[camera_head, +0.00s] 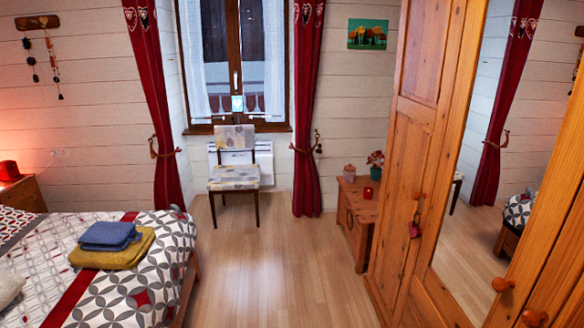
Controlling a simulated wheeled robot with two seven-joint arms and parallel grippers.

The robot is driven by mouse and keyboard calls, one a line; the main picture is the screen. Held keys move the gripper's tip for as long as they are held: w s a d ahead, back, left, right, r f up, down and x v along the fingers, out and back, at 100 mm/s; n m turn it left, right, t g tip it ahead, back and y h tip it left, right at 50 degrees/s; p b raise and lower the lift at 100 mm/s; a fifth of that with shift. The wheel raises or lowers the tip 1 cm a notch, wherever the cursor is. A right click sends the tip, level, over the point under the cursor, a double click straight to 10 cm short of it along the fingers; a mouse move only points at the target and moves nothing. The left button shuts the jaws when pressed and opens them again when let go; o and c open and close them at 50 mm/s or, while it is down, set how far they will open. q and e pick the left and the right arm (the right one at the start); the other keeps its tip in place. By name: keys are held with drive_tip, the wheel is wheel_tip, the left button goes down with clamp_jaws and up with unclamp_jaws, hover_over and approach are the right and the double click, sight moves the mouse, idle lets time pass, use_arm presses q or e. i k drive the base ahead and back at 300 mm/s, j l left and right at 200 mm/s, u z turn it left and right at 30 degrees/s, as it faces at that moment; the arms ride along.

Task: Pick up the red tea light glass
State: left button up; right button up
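A small red glass (368,192) stands on the low wooden chest (358,212) between the right curtain and the wardrobe. It looks like the red tea light glass. A second, larger red thing (9,170) sits on the wooden nightstand (22,195) at the far left edge, with a warm glow on the wall above it; I cannot tell if it is a lamp or a glass. Neither of my grippers shows in the head view.
A bed (100,295) with folded blue and yellow towels (112,243) fills the lower left. A chair (235,172) stands under the window. A wooden wardrobe (415,150) with a mirror fills the right. A pink jar (349,173) and flowers (376,160) share the chest. The middle floor (270,265) is clear.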

sight(367, 195)
drive_tip(key=i, duration=1.7)
drive_tip(key=i+j, duration=0.1)
drive_tip(key=i, duration=1.6)
drive_tip(key=i+z, duration=0.4)
drive_tip(key=i+j+z, duration=0.1)
drive_tip(key=i+z, duration=0.3)
drive_tip(key=i+j+z, duration=0.25)
drive_tip(key=z, duration=0.2)
drive_tip(key=i+j+z, duration=0.4)
drive_tip(key=k+l, duration=0.05)
